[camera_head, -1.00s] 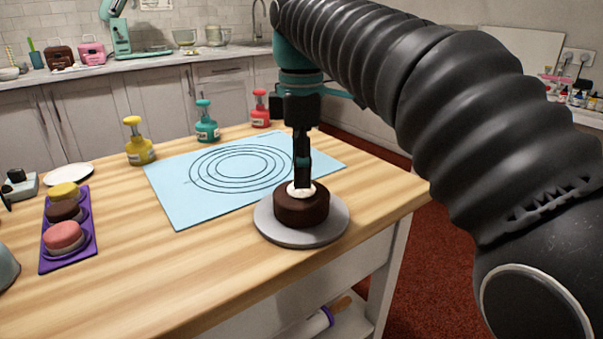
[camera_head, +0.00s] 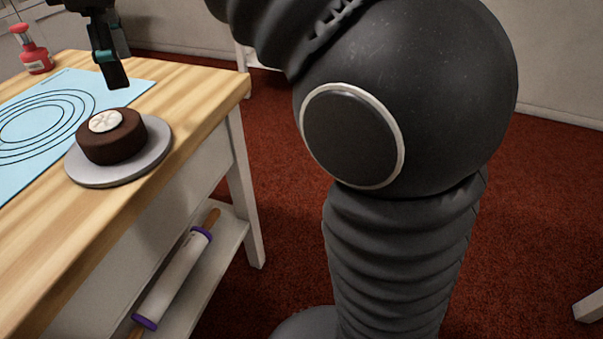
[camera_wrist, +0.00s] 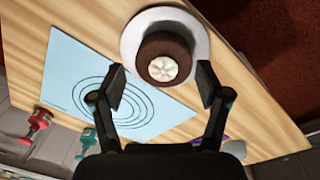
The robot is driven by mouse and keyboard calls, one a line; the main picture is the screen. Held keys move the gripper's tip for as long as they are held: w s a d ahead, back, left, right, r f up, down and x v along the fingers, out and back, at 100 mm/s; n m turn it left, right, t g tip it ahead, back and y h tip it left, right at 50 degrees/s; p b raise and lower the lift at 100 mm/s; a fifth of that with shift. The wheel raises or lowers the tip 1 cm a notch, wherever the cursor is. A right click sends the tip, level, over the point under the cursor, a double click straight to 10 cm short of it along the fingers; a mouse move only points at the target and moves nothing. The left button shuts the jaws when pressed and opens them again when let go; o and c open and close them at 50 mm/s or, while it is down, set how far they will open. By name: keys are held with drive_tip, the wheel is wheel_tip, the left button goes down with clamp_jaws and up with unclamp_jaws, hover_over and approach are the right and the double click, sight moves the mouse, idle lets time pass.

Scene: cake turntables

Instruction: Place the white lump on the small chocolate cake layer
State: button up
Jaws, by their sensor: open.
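The small chocolate cake layer (camera_head: 112,142) sits on a grey turntable (camera_head: 150,165) near the table's edge. The white lump (camera_head: 105,121) rests on top of the cake layer, a little toward one side of its top. In the wrist view the lump (camera_wrist: 163,68) lies on the dark cake layer (camera_wrist: 178,44), on the round plate (camera_wrist: 132,40). My gripper (camera_head: 116,85) is above the cake, apart from it and the lump. In the wrist view my gripper's two fingers (camera_wrist: 161,90) are spread wide with nothing between them.
A light blue mat (camera_head: 60,100) with printed rings lies beside the turntable. A red pump bottle (camera_head: 33,52) stands at the back. A rolling pin (camera_head: 175,280) lies on the shelf below the tabletop. Red carpet (camera_head: 285,180) lies right of the table.

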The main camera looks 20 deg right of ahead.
drive_tip(key=s+d+f+m+t, duration=0.1)
drive_tip(key=s+d+f+m, duration=0.2)
drive_tip(key=d+f+m, duration=0.3)
drive_tip(key=s+d+f+m+t, duration=0.2)
drive_tip(key=s+d+f+m, duration=0.15)
drive_tip(key=d, duration=0.55)
drive_tip(key=s+d+f+m+t, duration=0.1)
drive_tip(key=s+d+f+m, duration=0.2)
drive_tip(key=f, duration=0.3)
drive_tip(key=s+d+f+m+t, duration=0.1)
drive_tip(key=s+d+f+m, duration=0.3)
drive_tip(key=f, duration=0.3)
drive_tip(key=shift+s+d+m, duration=0.25)
drive_tip(key=shift+s+m, duration=0.5)
drive_tip(key=shift+s, duration=0.05)
